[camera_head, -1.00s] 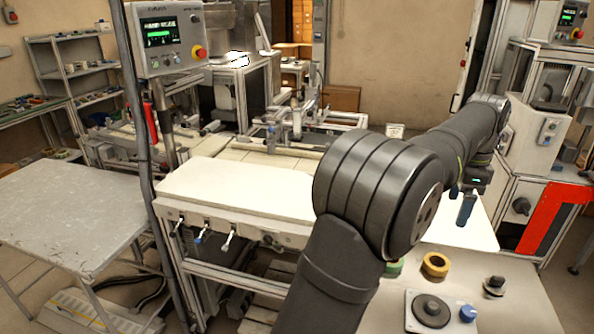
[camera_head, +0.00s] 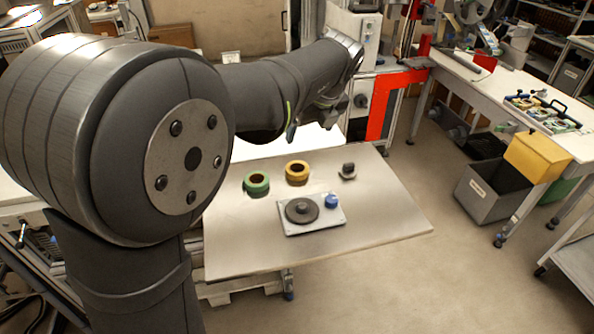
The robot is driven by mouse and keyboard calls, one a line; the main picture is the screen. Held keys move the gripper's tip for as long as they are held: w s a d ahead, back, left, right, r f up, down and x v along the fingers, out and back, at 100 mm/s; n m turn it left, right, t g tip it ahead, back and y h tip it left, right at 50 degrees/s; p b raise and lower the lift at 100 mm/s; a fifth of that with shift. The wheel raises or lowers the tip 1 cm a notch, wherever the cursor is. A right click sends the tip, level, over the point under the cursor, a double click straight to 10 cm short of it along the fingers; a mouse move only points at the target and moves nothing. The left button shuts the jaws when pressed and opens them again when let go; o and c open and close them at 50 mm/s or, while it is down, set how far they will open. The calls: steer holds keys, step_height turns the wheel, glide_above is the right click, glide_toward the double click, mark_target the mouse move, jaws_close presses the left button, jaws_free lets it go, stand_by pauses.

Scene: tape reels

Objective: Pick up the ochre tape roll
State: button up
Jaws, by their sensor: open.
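The ochre tape roll (camera_head: 297,180) lies flat on the light grey table (camera_head: 385,215), with its hole facing up. A green tape roll (camera_head: 257,190) lies flat just left of it, with a small gap between them. My gripper (camera_head: 291,132) is mostly hidden behind my own arm. Only a dark fingertip shows below the forearm, beyond and above the ochre roll in the picture. It is open and apart from the roll, and I see nothing held.
A plate with a dark round knob (camera_head: 302,211) and a blue knob (camera_head: 331,201) sits in front of the rolls. A small dark-topped part (camera_head: 348,171) stands to the right. The table's right side is clear. A red frame (camera_head: 382,105) stands behind.

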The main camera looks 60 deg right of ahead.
glide_toward(298, 166)
steer(key=shift+w+a+f, duration=0.2)
steer(key=shift+a+f, duration=0.05)
steer(key=shift+f, duration=0.3)
steer(key=shift+w+a+f, duration=0.15)
steer(key=shift+a+f, duration=0.1)
steer(key=shift+f, duration=0.3)
steer(key=x, duration=0.5)
steer(key=shift+s+f, duration=0.15)
steer(key=shift+s, duration=0.05)
steer(key=c, duration=1.1)
